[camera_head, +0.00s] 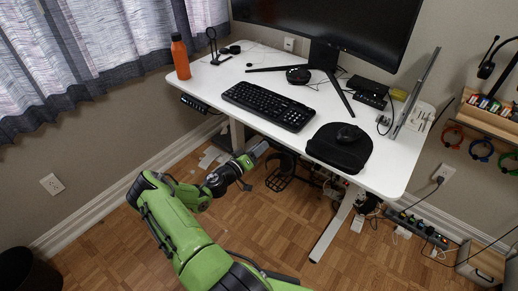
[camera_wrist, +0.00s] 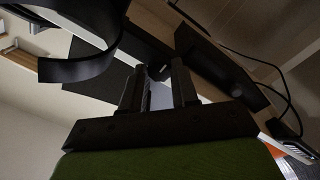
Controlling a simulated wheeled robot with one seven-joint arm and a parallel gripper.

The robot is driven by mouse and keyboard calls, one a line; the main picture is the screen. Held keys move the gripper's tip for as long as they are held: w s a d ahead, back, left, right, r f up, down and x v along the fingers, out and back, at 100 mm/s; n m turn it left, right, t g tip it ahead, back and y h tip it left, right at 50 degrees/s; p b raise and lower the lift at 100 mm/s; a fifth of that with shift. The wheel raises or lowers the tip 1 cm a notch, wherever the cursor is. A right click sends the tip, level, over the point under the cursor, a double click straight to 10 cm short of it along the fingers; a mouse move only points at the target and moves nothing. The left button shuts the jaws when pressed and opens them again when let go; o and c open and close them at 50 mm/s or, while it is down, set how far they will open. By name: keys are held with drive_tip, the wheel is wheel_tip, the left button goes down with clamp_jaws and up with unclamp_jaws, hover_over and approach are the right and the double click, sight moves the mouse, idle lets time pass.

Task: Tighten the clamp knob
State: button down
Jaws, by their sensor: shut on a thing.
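My gripper (camera_head: 262,148) is under the front edge of the white desk, beside a black clamp-on holder (camera_head: 280,177) with a ring. In the wrist view, my two fingers (camera_wrist: 158,82) point up at the desk's underside. A small dark piece, which looks like the clamp knob (camera_wrist: 159,72), shows between the fingertips, and the fingers are shut on it. It is dim and partly hidden by the fingers. The holder's curved black band (camera_wrist: 82,68) is to the left of the fingers. The knob cannot be made out in the head view.
The white desk (camera_head: 225,80) bears a keyboard (camera_head: 268,106), a mouse on a black pad (camera_head: 338,148), a monitor and an orange bottle (camera_head: 180,57). A dark box (camera_wrist: 220,70) and a cable are close to the right of my fingers. The floor in front is clear.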

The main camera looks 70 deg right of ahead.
drive_tip(key=m, duration=1.3)
drive_tip(key=shift+y, duration=0.4)
drive_tip(key=shift+m, duration=0.3)
drive_tip(key=c, duration=1.1)
unclamp_jaws()
drive_tip(key=p+v, duration=0.3)
drive_tip(key=v, duration=1.2)
drive_tip(key=shift+w+a+r, duration=0.1)
drive_tip(key=shift+a, duration=0.3)
drive_tip(key=shift+w+r, duration=0.1)
